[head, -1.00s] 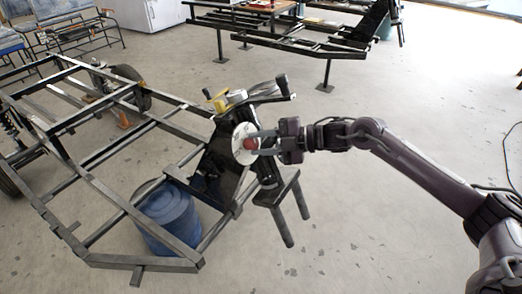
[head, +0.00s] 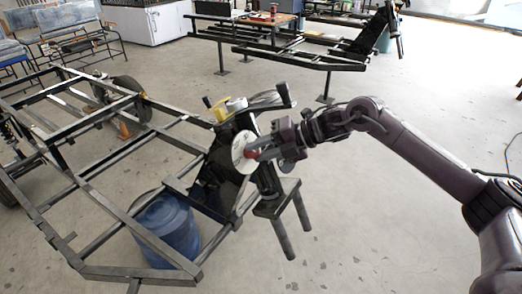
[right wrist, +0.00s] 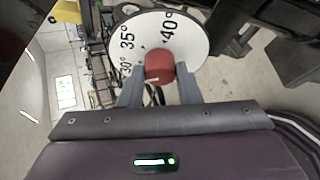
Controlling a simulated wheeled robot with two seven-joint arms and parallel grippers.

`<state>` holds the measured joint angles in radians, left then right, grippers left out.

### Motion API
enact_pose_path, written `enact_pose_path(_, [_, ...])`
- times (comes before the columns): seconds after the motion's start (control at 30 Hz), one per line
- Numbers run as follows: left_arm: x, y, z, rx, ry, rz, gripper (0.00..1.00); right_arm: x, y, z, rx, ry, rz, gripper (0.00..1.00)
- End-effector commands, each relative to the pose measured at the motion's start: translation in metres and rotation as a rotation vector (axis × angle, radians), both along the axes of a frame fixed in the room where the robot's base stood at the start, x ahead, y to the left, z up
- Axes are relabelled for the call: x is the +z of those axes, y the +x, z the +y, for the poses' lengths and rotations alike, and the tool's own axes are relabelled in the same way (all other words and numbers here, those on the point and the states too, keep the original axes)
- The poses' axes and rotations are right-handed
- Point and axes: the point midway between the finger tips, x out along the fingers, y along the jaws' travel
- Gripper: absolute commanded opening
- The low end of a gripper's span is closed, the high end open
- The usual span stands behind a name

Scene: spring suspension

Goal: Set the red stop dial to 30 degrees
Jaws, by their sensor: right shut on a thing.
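The red stop dial (head: 251,154) sits at the middle of a white disc (head: 241,146) on the front of a black machine. In the right wrist view, the red dial (right wrist: 159,66) lies between the two grey fingers of my right gripper (right wrist: 160,88). The white disc (right wrist: 190,32) there bears black marks reading 30°, 35° and 40°. My right gripper (head: 265,153) is shut on the dial, and its fingers look tilted in the head view. Part of the dial is hidden by the fingers. I cannot read which mark it points to. My left gripper is not in view.
The machine has black handles and a yellow part (head: 220,109) on top, with two dark legs below. A black metal frame (head: 100,195) stands at left, with a blue barrel (head: 167,222) under it.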

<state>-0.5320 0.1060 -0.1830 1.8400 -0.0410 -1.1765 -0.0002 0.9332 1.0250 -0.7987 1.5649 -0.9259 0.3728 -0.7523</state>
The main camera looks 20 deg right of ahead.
Motion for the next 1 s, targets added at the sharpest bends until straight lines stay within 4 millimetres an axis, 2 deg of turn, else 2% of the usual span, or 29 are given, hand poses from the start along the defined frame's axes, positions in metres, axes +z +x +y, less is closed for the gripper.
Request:
enact_pose_path(0.43, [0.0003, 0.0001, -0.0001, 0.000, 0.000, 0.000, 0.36, -0.0016, -0.0006, 0.0002, 0.005, -0.010, -0.003, 0.07])
enact_pose_path(0.47, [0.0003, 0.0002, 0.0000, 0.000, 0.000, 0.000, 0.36, -0.0016, -0.0006, 0.0002, 0.005, -0.010, -0.003, 0.32])
enact_pose_path(0.6, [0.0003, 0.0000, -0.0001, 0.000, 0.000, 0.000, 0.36, -0.0013, -0.0005, 0.0002, 0.005, -0.009, -0.004, 0.50])
enact_pose_path(0.63, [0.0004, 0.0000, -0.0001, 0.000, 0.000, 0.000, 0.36, -0.0012, -0.0005, 0.0003, 0.005, -0.009, -0.004, 0.52])
enact_pose_path(0.87, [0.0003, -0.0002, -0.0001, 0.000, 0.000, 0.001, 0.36, -0.0005, -0.0002, 0.0001, 0.005, -0.008, -0.005, 0.52])
enact_pose_path(1.0, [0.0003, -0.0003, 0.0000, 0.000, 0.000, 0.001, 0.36, 0.0035, -0.0031, -0.0074, 0.002, -0.009, -0.006, 0.52])
